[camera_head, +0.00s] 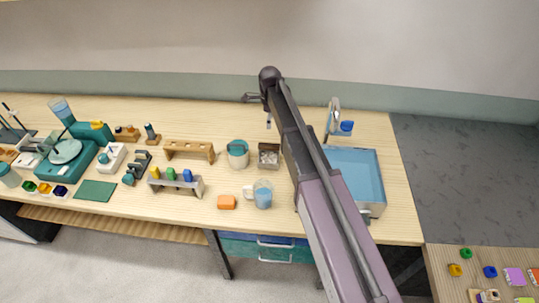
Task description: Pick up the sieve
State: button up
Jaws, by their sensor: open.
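I cannot tell for sure which thing is the sieve. A small square brown box (269,148) with greyish contents stands on the wooden bench, and its contents are too small to make out. A round blue item (346,127) is beside the tap, also too small to identify. My gripper (257,110) is open, with dark fingers partly hidden behind my arm. It appears above the bench, behind the brown box in the picture, and nothing shows between its fingers. My arm hides part of the bench right of the box.
A wooden rack (190,150) is to the left. A blue sink (357,172) with a tap (332,112) is at right. The bench's back strip is mostly clear.

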aim_at(269, 145)
notch_tip(269, 145, down, 9)
jog(key=b, duration=0.8)
jog(key=shift+r+b, duration=0.2)
jog(key=shift+b, duration=0.1)
dwell(0.5)
jog(key=shift+a+f+b, duration=0.15)
jog(key=shift+f+b, duration=2.45)
jog(key=shift+f, duration=0.25)
grip_shut()
